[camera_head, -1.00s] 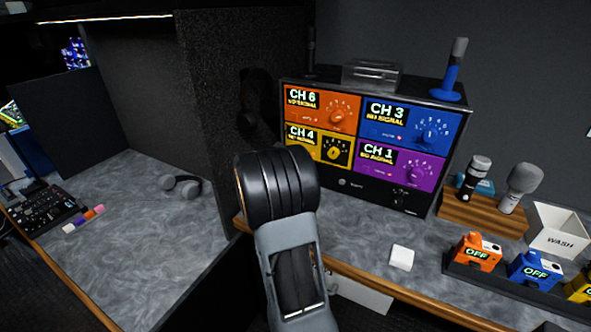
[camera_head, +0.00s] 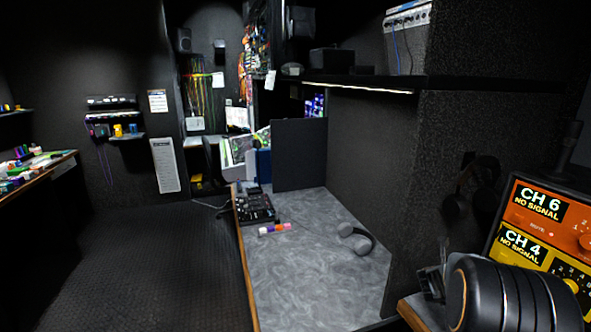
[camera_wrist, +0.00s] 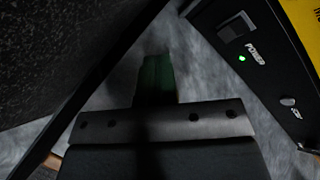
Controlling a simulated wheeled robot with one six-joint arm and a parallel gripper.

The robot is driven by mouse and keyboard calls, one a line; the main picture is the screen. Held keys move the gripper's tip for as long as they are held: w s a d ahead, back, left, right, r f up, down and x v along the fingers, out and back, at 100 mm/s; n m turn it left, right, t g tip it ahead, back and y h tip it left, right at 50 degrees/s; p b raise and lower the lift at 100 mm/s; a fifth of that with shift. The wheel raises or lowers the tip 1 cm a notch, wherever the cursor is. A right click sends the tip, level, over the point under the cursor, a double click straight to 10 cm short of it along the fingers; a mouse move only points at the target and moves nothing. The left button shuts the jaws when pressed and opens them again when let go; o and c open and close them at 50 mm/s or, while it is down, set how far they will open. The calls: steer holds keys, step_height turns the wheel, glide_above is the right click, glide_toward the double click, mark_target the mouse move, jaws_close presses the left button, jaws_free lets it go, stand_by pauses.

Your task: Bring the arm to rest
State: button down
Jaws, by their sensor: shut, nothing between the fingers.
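My arm (camera_head: 512,298) shows at the lower right of the head view, in front of the channel panel (camera_head: 545,225). In the wrist view my gripper (camera_wrist: 157,66) is shut and empty, its dark green fingertips together. Below the fingertips the wrist view shows the grey counter surface (camera_wrist: 205,75). The panel's black housing (camera_wrist: 245,65), with a green light by the word POWER, is close on the right in that view. A dark speckled wall (camera_wrist: 60,55) is close on the left.
A grey desk (camera_head: 300,270) stands left of the partition (camera_head: 375,140), holding headphones (camera_head: 355,239) and a mixer (camera_head: 256,207). A shelf edge (camera_head: 360,89) runs above. Open floor (camera_head: 155,260) lies left of the desk. Another bench (camera_head: 45,170) is at the far left.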

steer(key=a+n+y, duration=0.1)
steer(key=a+n, duration=0.1)
steer(key=n, duration=0.1)
steer(key=a+n+t+y, duration=0.1)
steer(key=a+n+y, duration=0.1)
steer(key=a+n, duration=0.1)
steer(key=w+a+n+y, duration=0.1)
steer(key=a+n, duration=0.2)
steer(key=n, duration=0.1)
steer(key=shift+f+n+t+y, duration=0.25)
steer(key=shift+n+t+y, duration=0.05)
steer(key=shift+n+t, duration=0.1)
steer(key=s+a+r+n+g+y+p, duration=0.1)
steer(key=s+a+n+y, duration=0.25)
steer(key=a+n, duration=0.4)
steer(key=s+a+r+n+g+y+p, duration=0.15)
steer(key=s+a+n, duration=0.25)
steer(key=a+n, duration=0.4)
steer(key=s+a+r+n+g+p, duration=0.1)
steer(key=s+a+r+n, duration=0.3)
steer(key=s+n, duration=0.2)
steer(key=s+a+r+n+g+p, duration=0.1)
steer(key=s+a+r+n, duration=0.2)
steer(key=s+n, duration=0.4)
steer(key=shift+a+r, duration=0.4)
steer(key=shift+a, duration=0.05)
steer(key=shift+s, duration=0.1)
